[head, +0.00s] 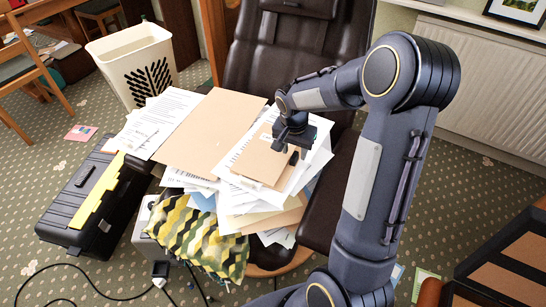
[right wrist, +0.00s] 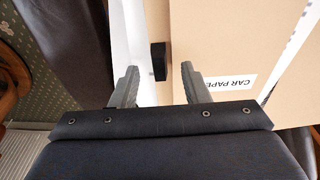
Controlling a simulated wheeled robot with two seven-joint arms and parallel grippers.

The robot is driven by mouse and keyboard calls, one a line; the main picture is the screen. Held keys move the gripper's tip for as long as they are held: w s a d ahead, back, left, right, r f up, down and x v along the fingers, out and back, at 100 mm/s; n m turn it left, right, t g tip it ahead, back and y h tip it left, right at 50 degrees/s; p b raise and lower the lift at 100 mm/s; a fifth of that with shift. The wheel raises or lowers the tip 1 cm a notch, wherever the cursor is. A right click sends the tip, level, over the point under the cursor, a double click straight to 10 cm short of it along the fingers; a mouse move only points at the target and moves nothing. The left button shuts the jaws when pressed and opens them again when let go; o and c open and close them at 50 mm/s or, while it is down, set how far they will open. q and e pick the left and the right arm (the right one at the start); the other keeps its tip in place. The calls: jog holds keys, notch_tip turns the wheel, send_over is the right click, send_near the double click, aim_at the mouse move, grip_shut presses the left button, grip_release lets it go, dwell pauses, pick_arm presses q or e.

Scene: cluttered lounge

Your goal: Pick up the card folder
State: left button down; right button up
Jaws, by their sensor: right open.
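A tan card folder (head: 262,162) lies on top of a loose pile of papers on the brown leather chair. It also shows in the right wrist view (right wrist: 225,45), with a white label reading "CAR PAPE…" partly cut off. My right gripper (head: 292,150) is over the folder's right part; it also shows in the right wrist view (right wrist: 158,80). Its fingers are apart, with a small black object (right wrist: 158,62) in the gap between them. Whether the fingers touch the folder, I cannot tell. A larger tan folder (head: 212,130) lies to the left. My left gripper is out of view.
The chair (head: 290,50) stands behind and under the pile. A black toolbox (head: 95,205) with a yellow strip, a white bin (head: 133,62) and a patterned cushion (head: 195,235) are to the left. Cables lie on the carpet. A radiator (head: 480,90) is at the right wall.

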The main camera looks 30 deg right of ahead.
jog(key=shift+d+f, duration=0.1)
jog(key=shift+f, duration=0.6)
grip_shut()
jog(key=shift+r, duration=0.1)
jog(key=shift+w, duration=0.1)
